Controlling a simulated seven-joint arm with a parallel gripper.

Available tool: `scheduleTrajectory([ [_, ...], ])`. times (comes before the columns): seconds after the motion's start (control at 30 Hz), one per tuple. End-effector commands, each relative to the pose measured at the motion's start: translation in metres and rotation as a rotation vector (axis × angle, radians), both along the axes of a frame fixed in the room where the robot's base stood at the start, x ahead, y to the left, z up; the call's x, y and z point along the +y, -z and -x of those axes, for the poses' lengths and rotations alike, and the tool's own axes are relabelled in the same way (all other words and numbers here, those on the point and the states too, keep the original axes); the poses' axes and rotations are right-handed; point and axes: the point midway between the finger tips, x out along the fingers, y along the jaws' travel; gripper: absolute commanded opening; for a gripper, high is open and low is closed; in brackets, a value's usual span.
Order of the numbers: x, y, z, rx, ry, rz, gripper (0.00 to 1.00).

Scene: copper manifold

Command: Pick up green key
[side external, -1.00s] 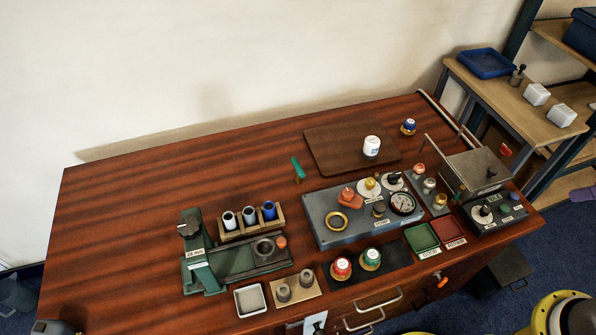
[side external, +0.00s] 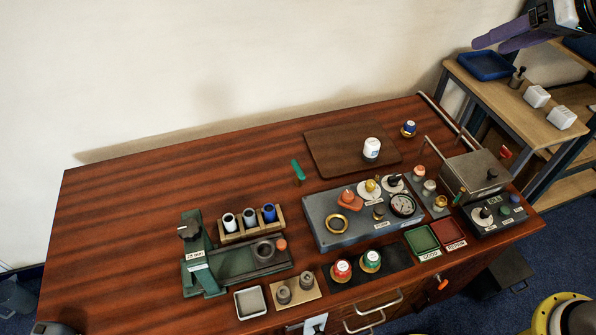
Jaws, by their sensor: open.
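The green key (side external: 297,169) is a small green piece with a brownish lower end on the wooden bench, left of the dark brown board. Nothing touches it. My gripper (side external: 489,46) shows at the top right with two purple fingers, over the shelf area and far to the right of the key. It is open, and nothing shows between the fingers.
The dark board (side external: 325,145) carries a white jar (side external: 371,149). A grey panel (side external: 322,218) with knobs and a gauge stands in front. A green press (side external: 202,252) and a rack of cups (side external: 240,232) are at left. The bench's back left is clear.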

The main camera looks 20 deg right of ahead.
Motion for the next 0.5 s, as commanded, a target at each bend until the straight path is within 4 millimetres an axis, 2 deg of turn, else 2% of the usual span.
scheduleTrajectory([
  [0.03,0.012,0.007,-0.024,0.011,-0.01,-0.01,0.62],
  [0.1,0.028,0.016,-0.053,0.018,-0.022,-0.024,0.62],
  [0.27,0.069,0.052,-0.114,0.049,-0.051,-0.049,0.62],
  [0.37,0.099,0.085,-0.145,0.079,-0.072,-0.059,0.62],
  [0.5,0.141,0.144,-0.177,0.134,-0.109,-0.058,0.62],
])
